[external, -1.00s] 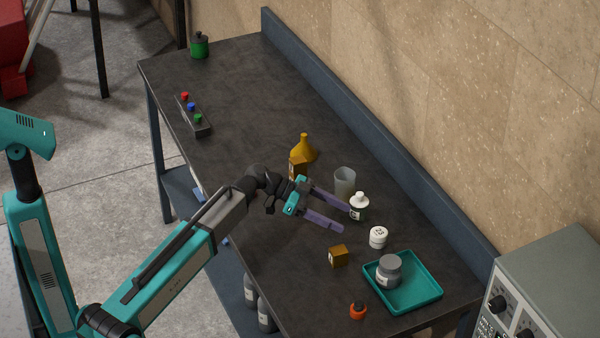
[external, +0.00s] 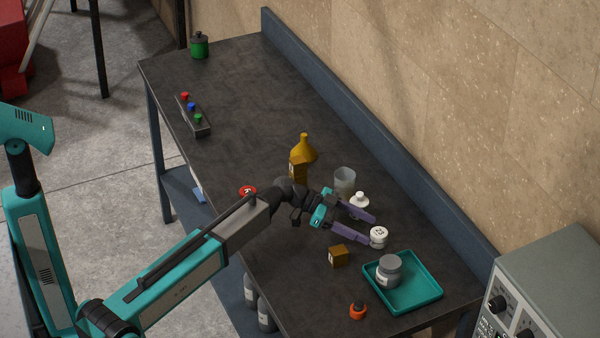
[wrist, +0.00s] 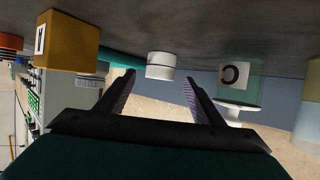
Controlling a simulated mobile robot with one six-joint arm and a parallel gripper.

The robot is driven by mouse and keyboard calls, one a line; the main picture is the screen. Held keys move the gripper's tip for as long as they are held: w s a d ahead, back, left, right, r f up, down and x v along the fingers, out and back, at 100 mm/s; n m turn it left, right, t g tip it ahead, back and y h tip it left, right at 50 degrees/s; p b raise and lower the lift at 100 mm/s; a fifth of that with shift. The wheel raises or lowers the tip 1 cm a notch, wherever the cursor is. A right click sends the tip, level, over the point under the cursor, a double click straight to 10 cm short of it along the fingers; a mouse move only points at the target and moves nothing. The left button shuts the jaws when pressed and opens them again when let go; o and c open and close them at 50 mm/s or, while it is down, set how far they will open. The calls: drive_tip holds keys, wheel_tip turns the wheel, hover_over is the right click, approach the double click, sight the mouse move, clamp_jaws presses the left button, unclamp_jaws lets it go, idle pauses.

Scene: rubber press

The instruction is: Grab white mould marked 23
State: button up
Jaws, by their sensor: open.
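The white mould marked 23 (external: 378,237) is a short white cylinder standing on the dark bench, left of the teal tray's upper corner. In the wrist view the white mould (wrist: 161,66) shows between and beyond the two fingertips. My gripper (external: 372,229) is open and empty, with its purple fingers pointing at the mould. The lower fingertip looks very close to the mould's left side in the external view; I cannot tell if it touches. My gripper (wrist: 160,82) also shows in the wrist view, with its fingers spread wide.
A brown block (external: 338,256) sits below the gripper. A teal tray (external: 432,292) holds a grey jar (external: 388,270). An orange-based item (external: 358,310) stands near the front edge.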

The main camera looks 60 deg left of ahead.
sight(373, 231)
drive_tip(key=shift+w+d+f, duration=0.1)
drive_tip(key=shift+w, duration=0.05)
drive_tip(key=shift+p+x, duration=0.9)
drive_tip(key=shift+x, duration=1.65)
drive_tip(key=shift+c, duration=0.5)
drive_tip(key=c, duration=1.2)
drive_tip(key=shift+r+b, duration=0.95)
drive_tip(key=shift+r, duration=4)
